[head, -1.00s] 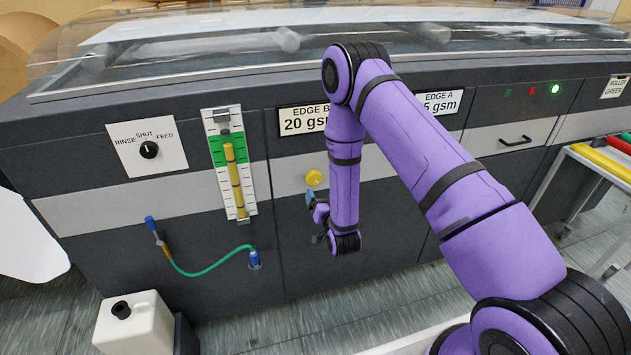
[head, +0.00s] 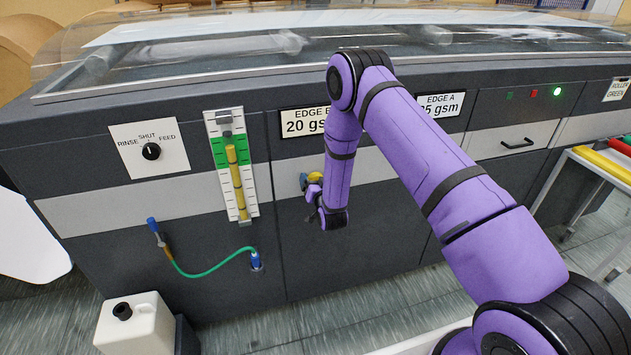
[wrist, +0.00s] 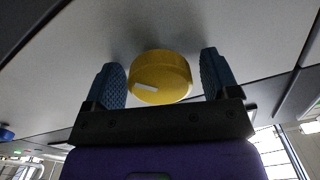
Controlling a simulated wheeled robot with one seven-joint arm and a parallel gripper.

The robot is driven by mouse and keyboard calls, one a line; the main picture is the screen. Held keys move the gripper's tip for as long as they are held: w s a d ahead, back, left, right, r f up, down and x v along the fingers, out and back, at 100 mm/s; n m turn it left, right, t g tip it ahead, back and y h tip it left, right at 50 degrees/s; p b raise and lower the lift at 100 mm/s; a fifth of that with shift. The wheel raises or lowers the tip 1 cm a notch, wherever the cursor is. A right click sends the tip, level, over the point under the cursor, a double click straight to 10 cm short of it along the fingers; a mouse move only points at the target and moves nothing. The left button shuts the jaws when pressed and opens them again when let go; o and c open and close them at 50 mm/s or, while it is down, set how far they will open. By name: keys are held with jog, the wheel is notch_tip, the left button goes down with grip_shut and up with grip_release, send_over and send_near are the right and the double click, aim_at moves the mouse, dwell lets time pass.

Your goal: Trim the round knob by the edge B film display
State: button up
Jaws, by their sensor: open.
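The round yellow knob (wrist: 162,70) with a white pointer mark is on the light panel in the wrist view. In the head view the knob (head: 315,176) is partly covered by my gripper. My gripper (wrist: 167,78) is open, with one blue fingertip on each side of the knob and small gaps showing. In the head view my gripper (head: 307,186) is at the panel below the edge B film display (head: 303,121), which reads 20 gsm and is partly hidden by my arm.
The edge A display (head: 440,104) is to the right. A rinse/shut/feed dial (head: 151,151) and a gauge with a yellow column (head: 236,180) are to the left. A green hose (head: 205,271) hangs below. A white jug (head: 135,325) stands on the floor.

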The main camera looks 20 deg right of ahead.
jog(key=shift+c, duration=0.2)
jog(key=c, duration=0.9)
jog(key=shift+m, duration=0.4)
jog(key=m, duration=0.4)
jog(key=shift+m, duration=1.3)
jog(key=o, duration=0.9)
